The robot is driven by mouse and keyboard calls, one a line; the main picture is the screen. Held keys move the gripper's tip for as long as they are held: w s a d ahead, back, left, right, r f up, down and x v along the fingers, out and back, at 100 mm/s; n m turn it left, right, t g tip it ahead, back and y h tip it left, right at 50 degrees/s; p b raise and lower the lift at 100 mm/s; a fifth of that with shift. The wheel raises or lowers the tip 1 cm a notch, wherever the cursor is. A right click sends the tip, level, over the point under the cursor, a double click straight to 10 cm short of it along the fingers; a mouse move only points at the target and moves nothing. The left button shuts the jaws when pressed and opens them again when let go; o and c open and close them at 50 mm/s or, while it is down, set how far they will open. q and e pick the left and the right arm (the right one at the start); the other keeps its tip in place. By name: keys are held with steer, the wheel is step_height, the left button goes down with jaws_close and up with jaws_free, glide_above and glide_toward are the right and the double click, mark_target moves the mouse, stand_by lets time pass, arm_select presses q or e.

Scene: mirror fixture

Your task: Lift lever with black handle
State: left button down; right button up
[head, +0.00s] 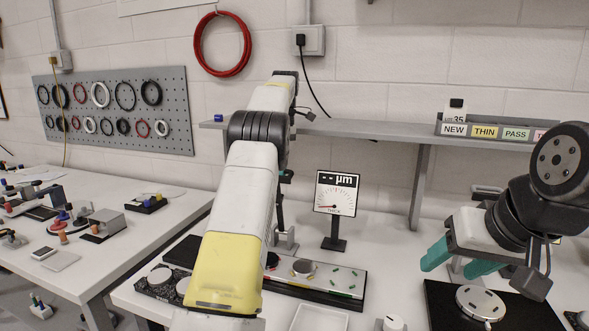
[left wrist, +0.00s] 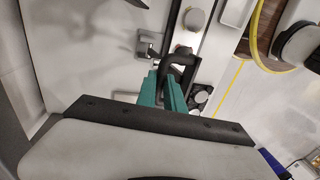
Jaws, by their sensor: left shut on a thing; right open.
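My left gripper (left wrist: 170,92) shows in the left wrist view with its teal fingers closed on the black handle (left wrist: 182,60) of the lever. The handle is a dark, bent bar reaching from the fingertips towards the fixture. In the head view my own left arm covers the left gripper and most of the lever. A grey metal bracket (head: 285,242) shows just right of that arm. My right gripper (head: 456,263) is open and empty at the right, its teal fingers apart above a black plate with a round metal disc (head: 480,302).
A dial gauge marked µm (head: 336,195) stands on the bench behind the fixture (head: 345,281). A shelf (head: 370,129) with labelled bins runs along the wall. A second bench (head: 140,245) with small tools is at the left. A white tray (head: 319,318) lies in front.

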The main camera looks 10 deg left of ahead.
arm_select(q)
steer(key=shift+f, duration=0.1)
stand_by(0.3)
steer(key=c, duration=1.5)
jaws_free()
steer(key=shift+o, duration=0.2)
